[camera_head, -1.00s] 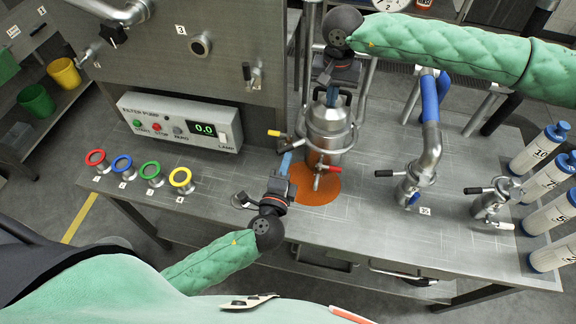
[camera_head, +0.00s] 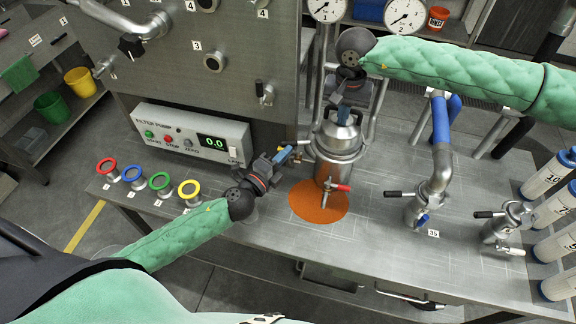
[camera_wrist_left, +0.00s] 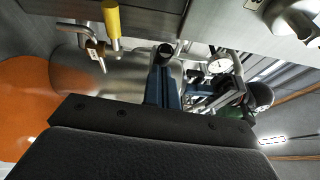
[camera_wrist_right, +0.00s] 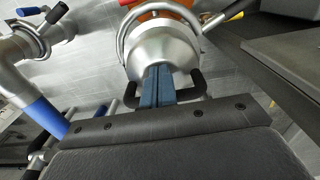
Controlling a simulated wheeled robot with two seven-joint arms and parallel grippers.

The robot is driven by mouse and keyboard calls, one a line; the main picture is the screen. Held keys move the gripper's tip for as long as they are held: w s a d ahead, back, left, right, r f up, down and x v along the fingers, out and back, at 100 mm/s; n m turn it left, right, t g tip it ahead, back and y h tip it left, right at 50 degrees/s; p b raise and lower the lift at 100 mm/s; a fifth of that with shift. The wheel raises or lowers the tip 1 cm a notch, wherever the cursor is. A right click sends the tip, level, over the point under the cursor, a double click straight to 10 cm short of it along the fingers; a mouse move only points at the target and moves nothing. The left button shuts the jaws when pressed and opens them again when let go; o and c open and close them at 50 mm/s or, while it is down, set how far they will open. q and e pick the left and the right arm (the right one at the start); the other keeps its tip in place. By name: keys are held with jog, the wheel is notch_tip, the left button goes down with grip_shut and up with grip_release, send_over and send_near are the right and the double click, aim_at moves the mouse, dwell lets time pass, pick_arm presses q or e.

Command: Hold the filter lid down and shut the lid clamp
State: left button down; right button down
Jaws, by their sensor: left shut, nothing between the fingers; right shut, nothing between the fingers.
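The metal filter (camera_head: 337,146) stands on the bench over an orange puddle, its domed lid on top. My right gripper (camera_head: 343,115) is shut and empty, pointing down at the lid from above. In the right wrist view its blue fingertips reach the lid (camera_wrist_right: 150,52) beside the black lid handle (camera_wrist_right: 194,82); contact appears likely. Whether the clamp is closed cannot be told.
The filter pump box (camera_head: 192,134) stands left of my left gripper. Coloured rings (camera_head: 160,182) line the bench's left edge. A red-handled valve (camera_head: 337,187) sticks out at the filter's front. Pipework (camera_head: 440,150) with valves stands to the right.

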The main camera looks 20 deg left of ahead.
pick_arm(q)
jog(key=shift+w+a, duration=0.25)
jog(key=shift+w, duration=0.45)
jog(key=shift+w+a, duration=0.25)
jog(key=shift+w, duration=0.45)
pick_arm(e)
jog(key=shift+w+f, duration=0.1)
jog(key=shift+f, duration=0.05)
pick_arm(q)
jog(key=shift+w+a, duration=0.1)
jog(key=shift+a, duration=0.05)
jog(key=shift+w, duration=0.1)
jog(key=shift+r, duration=0.1)
pick_arm(e)
jog(key=shift+d, duration=0.1)
pick_arm(q)
send_near(283, 143)
jog(key=d+f, duration=0.1)
jog(key=d, duration=0.2)
jog(key=shift+h, duration=0.3)
jog(key=shift+a+v, duration=0.2)
jog(key=shift+v, duration=0.95)
jog(key=shift+a+v, duration=0.15)
jog(key=shift+v, duration=1.05)
jog(key=shift+w, duration=0.15)
